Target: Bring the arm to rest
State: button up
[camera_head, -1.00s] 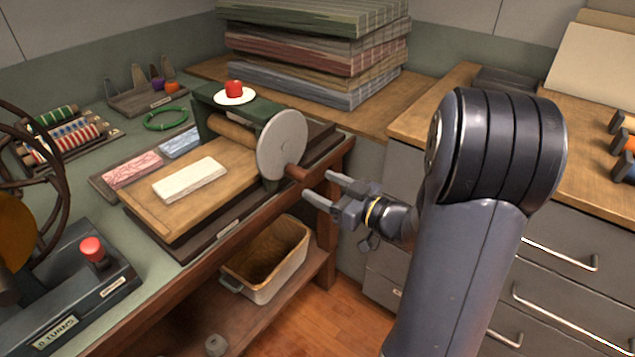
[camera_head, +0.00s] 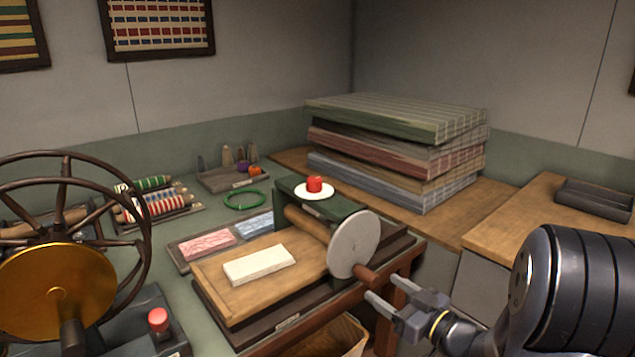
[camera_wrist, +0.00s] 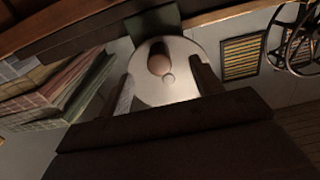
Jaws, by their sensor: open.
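My gripper (camera_head: 388,290) is at the lower right of the head view, its two fingers apart and nothing between them. Its tips are near the brown handle (camera_head: 368,276) on the grey disc (camera_head: 353,243) of the roller press. I cannot tell whether a finger touches the handle. In the wrist view the disc (camera_wrist: 180,85) and round handle end (camera_wrist: 158,64) show ahead, between the dark fingers. My dark arm (camera_head: 570,295) reaches in from the right edge.
The press bed (camera_head: 225,300) bears a white slab (camera_head: 259,265). A spoked wheel (camera_head: 136,250) and a red-knobbed box (camera_head: 158,319) stand at left. Folded cloths (camera_head: 400,125) are stacked behind. A bin (camera_head: 345,337) is below the bench. A wooden counter (camera_head: 515,215) is at right.

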aim_at(375, 282)
jog(key=shift+x, duration=2.7)
jog(key=shift+s, duration=0.1)
